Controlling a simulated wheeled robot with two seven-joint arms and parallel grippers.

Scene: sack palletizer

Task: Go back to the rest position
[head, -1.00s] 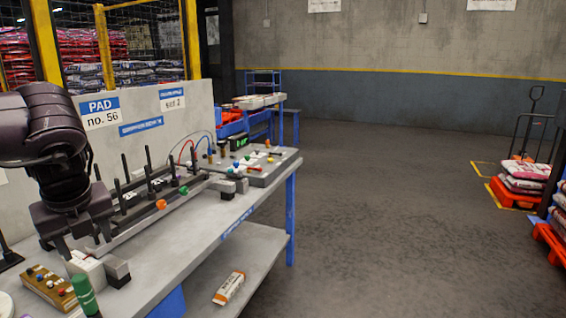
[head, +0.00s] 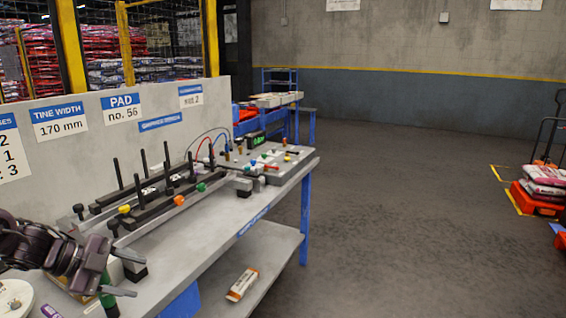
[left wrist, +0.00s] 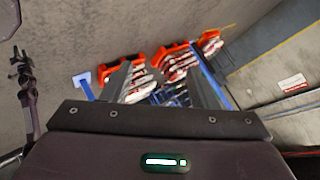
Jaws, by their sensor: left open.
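My left gripper (head: 126,274) is at the lower left of the head view, over the near end of the grey workbench (head: 216,236). It is turned sideways with its fingers pointing right, and it is open and empty. It partly hides a green-capped cylinder (head: 107,300) and a pale block behind it. In the left wrist view the two dark fingers (left wrist: 160,88) stand apart with nothing held between them. My right gripper is not in view.
The bench carries a fixture with black posts (head: 167,165) and coloured knobs. A panel with signs (head: 60,150) stands behind. A small box (head: 242,284) lies on the lower shelf. Sacks on an orange pallet (head: 540,208) are at the right. The floor between is clear.

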